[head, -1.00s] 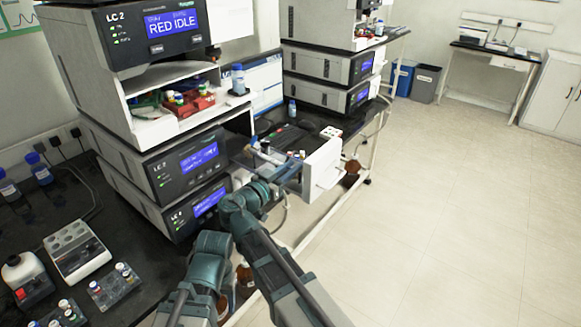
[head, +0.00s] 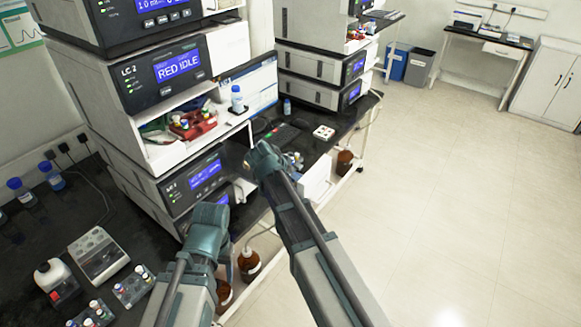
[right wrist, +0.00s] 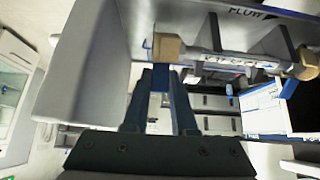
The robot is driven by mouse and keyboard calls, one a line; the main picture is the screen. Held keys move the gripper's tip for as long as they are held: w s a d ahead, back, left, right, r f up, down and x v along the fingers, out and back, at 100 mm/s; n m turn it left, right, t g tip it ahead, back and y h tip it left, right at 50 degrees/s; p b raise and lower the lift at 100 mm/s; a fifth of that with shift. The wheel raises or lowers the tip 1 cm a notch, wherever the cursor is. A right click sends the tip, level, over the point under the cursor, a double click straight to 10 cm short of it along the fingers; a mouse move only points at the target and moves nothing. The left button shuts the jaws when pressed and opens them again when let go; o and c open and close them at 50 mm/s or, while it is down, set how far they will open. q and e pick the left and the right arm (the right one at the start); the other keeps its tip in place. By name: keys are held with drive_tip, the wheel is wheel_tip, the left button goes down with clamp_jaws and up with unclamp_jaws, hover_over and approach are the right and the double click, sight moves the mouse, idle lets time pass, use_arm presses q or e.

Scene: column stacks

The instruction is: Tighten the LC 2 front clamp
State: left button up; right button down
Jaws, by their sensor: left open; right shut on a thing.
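The LC 2 stack's upper unit (head: 135,78) shows "RED IDLE" in the head view. In the right wrist view a grey column (right wrist: 232,62) with a printed label lies across grey brackets, with tan end fittings at both ends.
A shelf holds a red tray (head: 192,123) of vials and a blue-capped bottle (head: 237,100). Brown bottles (head: 249,262) are below. The floor at right is clear.

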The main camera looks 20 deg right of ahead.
drive_tip(key=shift+w+d+r+g+y+p, duration=0.2)
drive_tip(key=shift+w+d+g+y+p, duration=0.2)
drive_tip(key=shift+g+y+p, duration=0.3)
drive_tip(key=shift+w+d+f+g+y+p, duration=0.25)
drive_tip(key=shift+g+y+p, duration=0.15)
drive_tip(key=shift+y+p, duration=0.25)
drive_tip(key=shift+w+d+f+g+y, duration=0.1)
drive_tip(key=shift+f+g+y, duration=0.1)
drive_tip(key=shift+g+y, duration=0.25)
drive_tip(key=shift+d+f+g+y, duration=0.15)
drive_tip(key=shift+g+y, duration=0.1)
drive_tip(key=shift+y, duration=0.25)
use_arm(q)
drive_tip(key=shift+r, duration=1.8)
use_arm(e)
drive_tip(key=shift+d+f+g+y, duration=0.1)
drive_tip(key=shift+f+g+y, duration=0.15)
drive_tip(key=shift+g+y, duration=0.35)
drive_tip(key=shift+y, duration=0.3)
drive_tip(key=c, duration=0.7)
unclamp_jaws()
drive_tip(key=shift+f, duration=0.1)
